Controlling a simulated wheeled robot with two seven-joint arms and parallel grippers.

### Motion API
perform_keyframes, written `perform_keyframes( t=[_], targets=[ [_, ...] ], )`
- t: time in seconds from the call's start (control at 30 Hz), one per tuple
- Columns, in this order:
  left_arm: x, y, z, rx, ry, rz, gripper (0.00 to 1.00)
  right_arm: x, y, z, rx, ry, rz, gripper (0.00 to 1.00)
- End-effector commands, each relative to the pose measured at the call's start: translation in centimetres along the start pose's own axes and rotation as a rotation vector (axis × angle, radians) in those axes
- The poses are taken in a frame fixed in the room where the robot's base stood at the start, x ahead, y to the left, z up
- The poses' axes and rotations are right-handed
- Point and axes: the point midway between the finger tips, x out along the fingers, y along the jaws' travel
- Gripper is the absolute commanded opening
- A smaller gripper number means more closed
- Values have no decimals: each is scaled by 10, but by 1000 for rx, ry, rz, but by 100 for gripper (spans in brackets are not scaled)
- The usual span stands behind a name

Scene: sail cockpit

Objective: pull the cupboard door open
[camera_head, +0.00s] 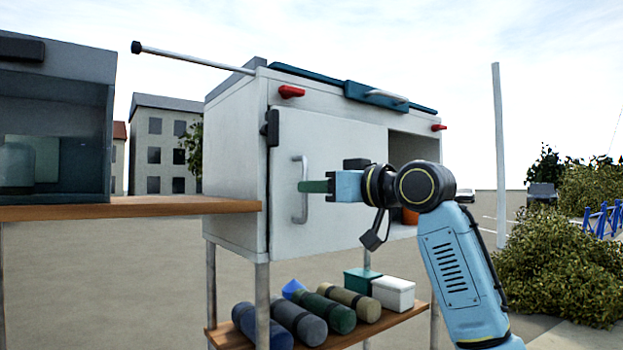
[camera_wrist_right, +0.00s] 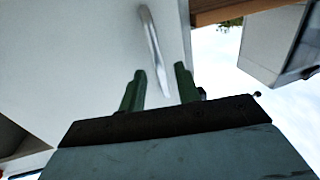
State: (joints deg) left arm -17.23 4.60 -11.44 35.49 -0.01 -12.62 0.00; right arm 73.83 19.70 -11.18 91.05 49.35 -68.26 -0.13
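The white cupboard (camera_head: 235,150) stands on legs in the middle of the head view. Its door (camera_head: 335,140) covers the left part of the front, with a thin dark gap along its left edge. The pale vertical bar handle (camera_head: 305,215) is near that edge. My right gripper (camera_head: 303,186) points left at handle height, its green fingers overlapping the handle in view. In the right wrist view, the fingers (camera_wrist_right: 158,85) are apart, with one end of the handle (camera_wrist_right: 152,40) showing between them. Contact cannot be told. My left gripper is not in view.
A wooden shelf (camera_head: 150,206) with a grey box (camera_head: 70,62) adjoins the left. A black latch-like part (camera_head: 270,128) sits at the door's upper left. A lower shelf (camera_head: 395,318) holds rolls and boxes. The compartment (camera_head: 412,150) right of the door is open.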

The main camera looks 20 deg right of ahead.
Motion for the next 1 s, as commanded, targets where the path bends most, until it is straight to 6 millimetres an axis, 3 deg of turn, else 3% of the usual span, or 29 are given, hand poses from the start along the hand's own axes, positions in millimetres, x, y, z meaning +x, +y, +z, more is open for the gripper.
perform_keyframes(
  t=[0.2,0.5,0.77,1.0],
  targets=[
    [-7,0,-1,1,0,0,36,20,0,-1,0,0,1,33],
    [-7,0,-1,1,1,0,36,22,0,0,-1,1,1,33],
    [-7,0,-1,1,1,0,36,21,0,0,-1,1,1,0],
    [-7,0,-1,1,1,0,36,21,0,0,-1,1,1,0]
  ],
)
